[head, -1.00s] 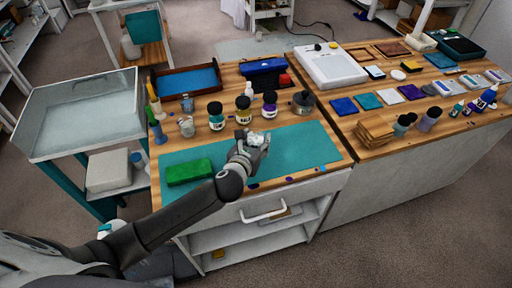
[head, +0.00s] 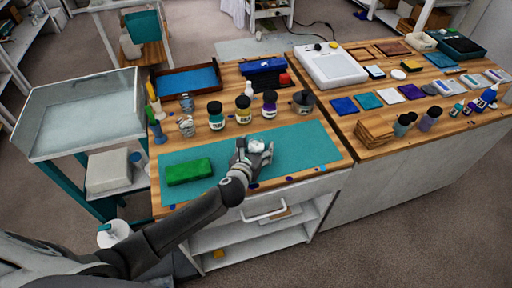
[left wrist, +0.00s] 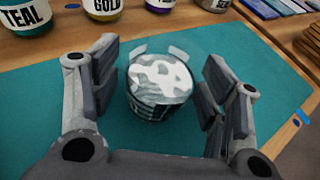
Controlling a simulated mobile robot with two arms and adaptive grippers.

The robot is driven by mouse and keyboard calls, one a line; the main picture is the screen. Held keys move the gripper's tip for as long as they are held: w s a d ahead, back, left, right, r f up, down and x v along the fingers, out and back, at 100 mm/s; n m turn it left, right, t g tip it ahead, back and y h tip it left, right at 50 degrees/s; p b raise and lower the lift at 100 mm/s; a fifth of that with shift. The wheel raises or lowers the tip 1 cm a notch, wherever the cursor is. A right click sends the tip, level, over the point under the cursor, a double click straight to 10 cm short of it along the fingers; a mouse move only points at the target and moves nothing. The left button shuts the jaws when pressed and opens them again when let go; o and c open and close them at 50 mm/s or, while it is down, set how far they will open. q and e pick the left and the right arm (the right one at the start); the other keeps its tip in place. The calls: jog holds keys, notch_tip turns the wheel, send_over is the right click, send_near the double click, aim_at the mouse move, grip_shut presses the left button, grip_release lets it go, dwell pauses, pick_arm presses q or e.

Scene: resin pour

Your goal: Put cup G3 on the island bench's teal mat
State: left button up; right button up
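A small clear cup (left wrist: 158,88) with marbled white contents stands upright on the teal mat (left wrist: 60,110) in the left wrist view. No label on it can be read. In the head view the cup (head: 257,146) is over the middle of the teal mat (head: 305,145). My left gripper (left wrist: 160,92) is open, with one finger on each side of the cup and mat-coloured gaps between. In the head view the left gripper (head: 256,153) reaches in from the front edge and partly hides the cup. My right gripper is not in view.
A green block (head: 189,171) lies on the mat's left part. Behind the mat stand teal (head: 216,118), gold (head: 243,112) and purple-labelled (head: 269,106) jars, a dark pot (head: 302,103) and clear cups (head: 187,126). The mat's right part is mostly clear.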

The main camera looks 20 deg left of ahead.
pick_arm(q)
jog(key=shift+r, duration=0.2)
jog(key=v, duration=1.2)
